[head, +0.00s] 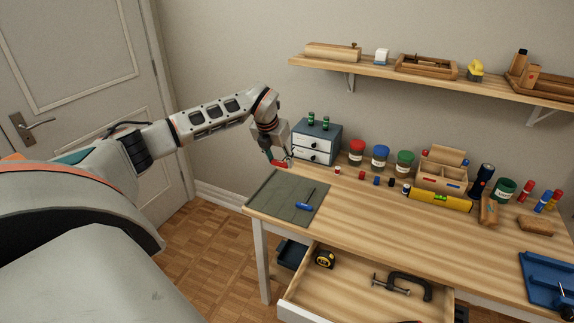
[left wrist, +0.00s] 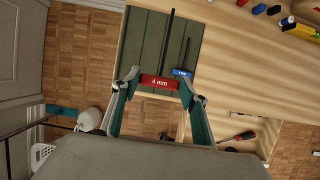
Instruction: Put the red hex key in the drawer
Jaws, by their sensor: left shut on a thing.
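The red hex key (head: 280,163) is held in my left gripper (head: 276,156), above the back left corner of the desk. In the left wrist view its red handle (left wrist: 160,82), marked "4 mm", lies between the two fingertips, and its dark shaft points up the picture. My left gripper is shut on that handle. A wooden desk drawer (head: 334,289) is pulled open below the desktop front. My right gripper is not in view.
A blue hex key (head: 303,206) lies on the green mat (head: 272,203). A small grey cabinet (head: 334,132) stands beside my left gripper. Jars, an organiser (head: 441,178) and a yellow level (head: 440,201) line the back. The desktop middle is clear.

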